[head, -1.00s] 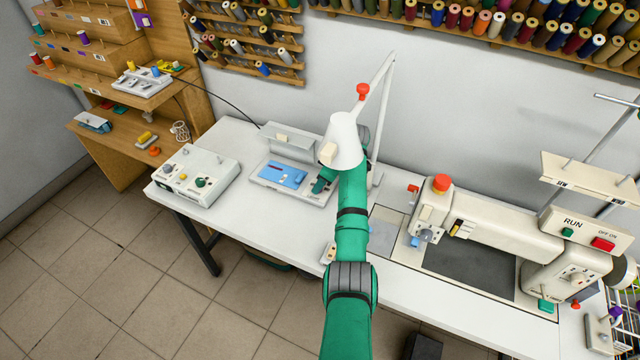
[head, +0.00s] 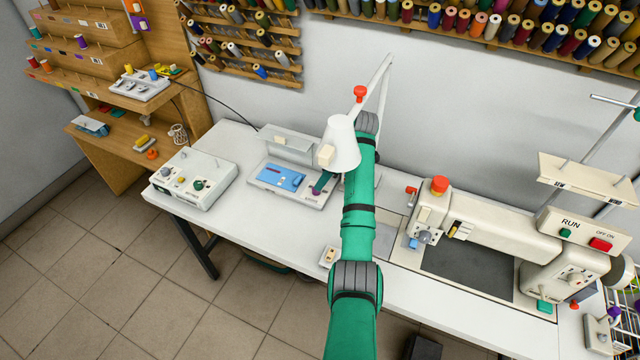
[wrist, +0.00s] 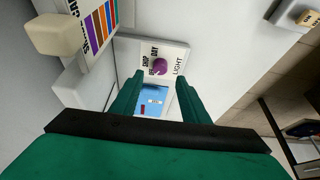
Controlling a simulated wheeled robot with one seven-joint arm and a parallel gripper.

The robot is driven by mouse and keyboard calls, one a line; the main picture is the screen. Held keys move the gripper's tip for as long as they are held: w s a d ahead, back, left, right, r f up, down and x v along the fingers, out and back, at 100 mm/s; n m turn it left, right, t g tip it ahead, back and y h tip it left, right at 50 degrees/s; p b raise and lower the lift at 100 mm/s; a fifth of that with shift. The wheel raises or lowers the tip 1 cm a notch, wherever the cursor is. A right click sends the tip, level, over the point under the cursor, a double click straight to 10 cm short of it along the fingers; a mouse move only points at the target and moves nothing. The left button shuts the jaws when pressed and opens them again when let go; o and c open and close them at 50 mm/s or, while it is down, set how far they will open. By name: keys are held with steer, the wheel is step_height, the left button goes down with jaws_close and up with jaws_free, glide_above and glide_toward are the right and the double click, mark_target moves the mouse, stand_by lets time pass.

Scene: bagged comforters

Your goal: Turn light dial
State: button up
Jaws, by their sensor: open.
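The light dial is a round purple knob (wrist: 159,66) on a white panel (wrist: 180,52) lettered "LIGHT", with "SHOP" and "DAY" beside it, in the wrist view. My gripper (wrist: 158,82) is open, its two green fingers pointing toward the knob with the knob showing between and just beyond the tips. I cannot tell whether a finger touches it. In the head view my gripper's end (head: 322,184) is at the right end of the white base unit with the blue plate (head: 277,177), partly hidden by the lamp shade.
A white lamp (head: 342,142) stands close over my arm. A control box (head: 195,178) with knobs sits at left on the white table. The sewing machine (head: 490,235) stands at right. A small switch block (head: 328,256) lies by the front edge.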

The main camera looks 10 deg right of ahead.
steer(key=v, duration=0.5)
stand_by(0.4)
